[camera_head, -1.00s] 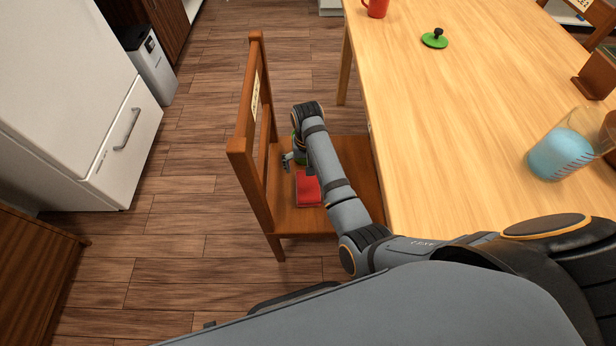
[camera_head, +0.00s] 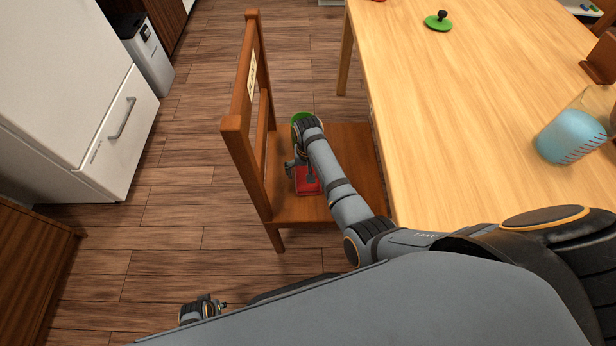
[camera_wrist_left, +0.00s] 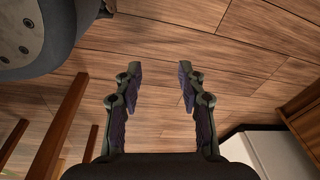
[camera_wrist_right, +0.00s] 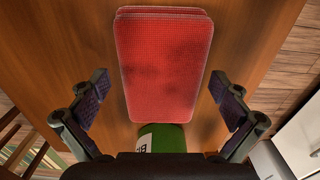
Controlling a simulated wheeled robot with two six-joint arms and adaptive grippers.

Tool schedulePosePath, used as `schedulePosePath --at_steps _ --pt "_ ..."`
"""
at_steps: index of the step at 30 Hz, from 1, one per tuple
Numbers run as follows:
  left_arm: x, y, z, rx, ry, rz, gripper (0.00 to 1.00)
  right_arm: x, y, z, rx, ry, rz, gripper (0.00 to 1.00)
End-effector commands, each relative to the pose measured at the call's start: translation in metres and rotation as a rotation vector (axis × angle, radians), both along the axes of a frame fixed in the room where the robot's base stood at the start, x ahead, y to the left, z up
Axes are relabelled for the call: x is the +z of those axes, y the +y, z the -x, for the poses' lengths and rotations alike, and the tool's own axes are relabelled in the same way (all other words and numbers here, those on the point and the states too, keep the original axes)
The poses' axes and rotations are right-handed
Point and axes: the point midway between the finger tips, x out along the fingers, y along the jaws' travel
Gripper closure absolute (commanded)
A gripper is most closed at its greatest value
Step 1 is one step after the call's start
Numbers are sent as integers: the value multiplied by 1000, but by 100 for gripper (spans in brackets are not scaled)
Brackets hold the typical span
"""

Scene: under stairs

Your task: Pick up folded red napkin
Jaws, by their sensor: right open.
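The folded red napkin (camera_head: 306,187) lies on the wooden chair's seat (camera_head: 350,150), partly covered by my right arm and gripper in the head view. In the right wrist view the napkin (camera_wrist_right: 165,60) is a thick flat rectangle, lengthwise between and beyond the fingertips. My right gripper (camera_head: 302,174) is open over the napkin, one finger on each side; the right wrist view shows its spread fingers (camera_wrist_right: 158,85) apart from the napkin's sides. My left gripper (camera_wrist_left: 158,80) is open and empty above the floor; it also shows at the bottom left of the head view (camera_head: 212,306).
A green item with a white label (camera_wrist_right: 162,138) stands on the seat close to the napkin's near end. The chair backrest (camera_head: 243,120) rises left of my right gripper, and the table (camera_head: 450,120) is to the right. Open floor (camera_head: 170,240) lies left.

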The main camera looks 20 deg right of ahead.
Motion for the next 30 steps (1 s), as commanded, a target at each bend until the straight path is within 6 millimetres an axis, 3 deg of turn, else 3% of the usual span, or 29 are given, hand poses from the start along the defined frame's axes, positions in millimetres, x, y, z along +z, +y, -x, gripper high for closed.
schedulePosePath --at_steps 4,16,27,30 --pt "0 0 1 0 1 0 60 1 0 0 0 -1 0 1" --pt "0 0 0 0 0 0 60 1 0 0 0 0 0 56" --pt "4 1 1 -1 -5 -1 60 6 0 0 0 -1 0 58" --pt "-3 2 18 1 14 -1 60 14 0 0 0 -1 0 58"
